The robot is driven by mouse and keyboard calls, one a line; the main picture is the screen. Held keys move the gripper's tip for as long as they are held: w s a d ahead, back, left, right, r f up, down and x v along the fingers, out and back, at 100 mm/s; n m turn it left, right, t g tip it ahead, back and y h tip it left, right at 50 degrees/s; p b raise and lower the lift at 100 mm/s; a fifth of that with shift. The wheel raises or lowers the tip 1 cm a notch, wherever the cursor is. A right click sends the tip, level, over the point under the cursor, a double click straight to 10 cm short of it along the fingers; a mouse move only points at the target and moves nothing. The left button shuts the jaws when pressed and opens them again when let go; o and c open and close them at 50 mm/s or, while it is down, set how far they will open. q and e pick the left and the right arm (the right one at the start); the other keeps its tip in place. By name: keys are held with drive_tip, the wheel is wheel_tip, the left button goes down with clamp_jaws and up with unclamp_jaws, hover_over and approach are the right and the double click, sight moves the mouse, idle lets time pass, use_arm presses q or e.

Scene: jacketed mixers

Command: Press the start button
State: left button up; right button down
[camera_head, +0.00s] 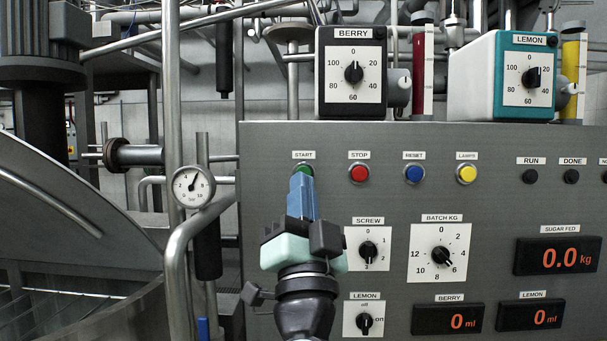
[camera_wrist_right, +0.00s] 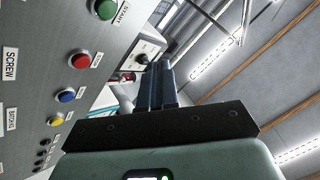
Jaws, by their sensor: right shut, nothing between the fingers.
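The green start button (camera_head: 306,167) is at the upper left of the grey control panel (camera_head: 270,145), under a START label. My right gripper (camera_head: 302,182) is shut and empty, its blue fingers pointing up the panel and covering the button's lower part in the head view. In the right wrist view the green button (camera_wrist_right: 104,9) is at the top left, and the fingertips (camera_wrist_right: 158,68) show to its right and lower, with a gap between them in the picture. The head view does not show whether they touch. My left gripper is not in view.
To the right of the start button are the red stop (camera_head: 359,173), blue reset (camera_head: 414,174) and yellow lamps (camera_head: 467,173) buttons. Below are the screw dial (camera_head: 369,249) and batch dial (camera_head: 441,257). BERRY (camera_head: 352,72) and LEMON (camera_head: 512,75) dosing units stand above the panel.

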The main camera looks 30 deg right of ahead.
drive_tip(key=w+d+p, duration=0.3)
drive_tip(key=w+d, duration=0.1)
drive_tip(key=w, duration=0.3)
drive_tip(key=shift+w+d, duration=0.3)
drive_tip(key=shift+d, duration=0.05)
idle(1.9)
drive_tip(key=shift+w+d+p, duration=0.2)
drive_tip(key=shift+w+p, duration=0.1)
drive_tip(key=shift+w, duration=0.05)
drive_tip(key=shift+w+d, duration=0.2)
drive_tip(key=shift+w, duration=0.15)
idle(0.6)
drive_tip(key=shift+s, duration=0.1)
idle(0.3)
drive_tip(key=shift+s+a+b, duration=0.4)
drive_tip(key=shift+s, duration=0.2)
drive_tip(key=shift+f, duration=0.1)
